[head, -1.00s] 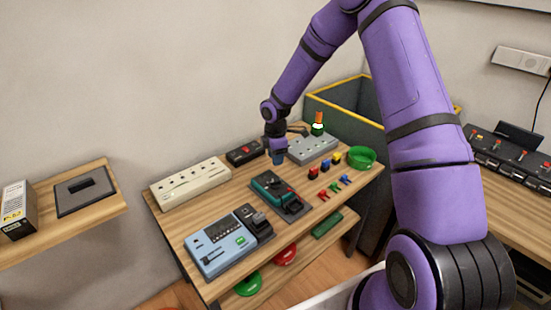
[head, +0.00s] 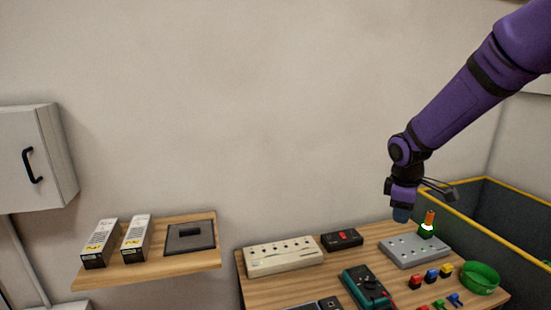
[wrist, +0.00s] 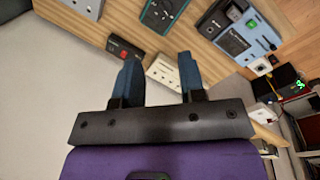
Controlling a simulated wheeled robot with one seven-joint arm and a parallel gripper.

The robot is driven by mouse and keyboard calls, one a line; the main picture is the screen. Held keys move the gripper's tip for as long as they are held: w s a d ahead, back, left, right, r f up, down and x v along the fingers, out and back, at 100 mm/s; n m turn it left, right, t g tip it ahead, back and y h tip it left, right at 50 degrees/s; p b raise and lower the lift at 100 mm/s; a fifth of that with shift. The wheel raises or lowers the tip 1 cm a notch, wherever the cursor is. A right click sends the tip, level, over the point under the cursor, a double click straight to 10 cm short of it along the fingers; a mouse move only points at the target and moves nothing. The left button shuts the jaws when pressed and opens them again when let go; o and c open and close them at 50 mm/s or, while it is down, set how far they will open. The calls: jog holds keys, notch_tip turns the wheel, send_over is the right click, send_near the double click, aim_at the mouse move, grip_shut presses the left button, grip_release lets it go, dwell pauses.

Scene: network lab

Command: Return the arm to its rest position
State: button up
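My purple arm (head: 480,85) reaches in from the upper right of the head view. My gripper (head: 401,214) points down above the back of the wooden table, just above and behind the grey box with a row of sockets (head: 412,252). In the wrist view my gripper (wrist: 160,62) shows two blue fingers spread apart with nothing held between them. The gap between the fingers is clear, with the cream power strip (wrist: 163,74) seen beyond it.
A yellow-rimmed dark bin (head: 500,232) stands right. A wall shelf (head: 150,268) and cabinet (head: 35,155) are left.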

jog(key=s+a+r+m+t, duration=0.15)
jog(key=s+r+m, duration=0.45)
jog(key=s+r, duration=0.85)
jog(key=s+r+m+t+y, duration=0.1)
jog(key=s+m, duration=0.4)
jog(key=s, duration=1)
jog(key=shift+s+a+r+t+y, duration=0.3)
jog(key=shift+r+t, duration=0.35)
jog(key=shift+r, duration=0.05)
